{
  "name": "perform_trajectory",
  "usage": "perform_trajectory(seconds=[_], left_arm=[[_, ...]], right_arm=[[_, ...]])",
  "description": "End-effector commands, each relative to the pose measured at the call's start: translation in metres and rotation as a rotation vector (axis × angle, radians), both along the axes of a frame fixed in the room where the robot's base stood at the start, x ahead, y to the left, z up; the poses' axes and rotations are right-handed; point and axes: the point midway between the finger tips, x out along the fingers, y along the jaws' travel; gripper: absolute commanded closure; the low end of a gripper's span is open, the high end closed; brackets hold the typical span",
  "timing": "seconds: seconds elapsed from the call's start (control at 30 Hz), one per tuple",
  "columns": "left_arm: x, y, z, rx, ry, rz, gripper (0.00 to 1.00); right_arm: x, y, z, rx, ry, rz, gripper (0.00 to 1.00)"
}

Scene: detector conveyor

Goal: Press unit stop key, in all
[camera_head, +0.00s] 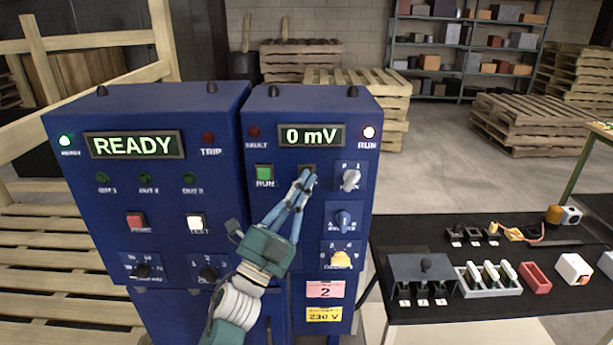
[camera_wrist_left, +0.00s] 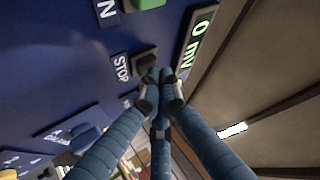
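The right-hand blue unit (camera_head: 310,105) shows "0 mV" on its display (camera_head: 312,135), and its white RUN lamp (camera_head: 369,132) is lit. Its dark stop key (camera_head: 306,168) sits right of the green RUN key (camera_head: 264,173). In the left wrist view the black key (camera_wrist_left: 145,61) shows beside its STOP label (camera_wrist_left: 120,68). My left gripper (camera_head: 305,180) is shut and empty, its fingertips together at the stop key and partly covering it. The fingertips (camera_wrist_left: 161,84) also show close to the key's edge; I cannot tell whether they touch. My right gripper is not in view.
The left blue unit (camera_head: 150,105) reads READY with a lit lamp. Knobs (camera_head: 343,220) lie right of and below my gripper on the right unit. A black-topped bench (camera_head: 480,240) with small parts stands to the right. Pallets and shelves are behind.

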Motion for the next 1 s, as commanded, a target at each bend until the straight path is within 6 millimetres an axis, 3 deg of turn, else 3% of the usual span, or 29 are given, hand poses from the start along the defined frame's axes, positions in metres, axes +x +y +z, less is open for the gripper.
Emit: perform_trajectory(seconds=[0.47,1.0], left_arm=[[0.002,0.0,0.001,0.0,0.0,0.001,1.0],[-0.016,0.0,0.0,0.0,0.0,0.0,1.0]], right_arm=[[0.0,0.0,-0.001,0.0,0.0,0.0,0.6],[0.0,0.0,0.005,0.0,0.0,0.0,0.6]])
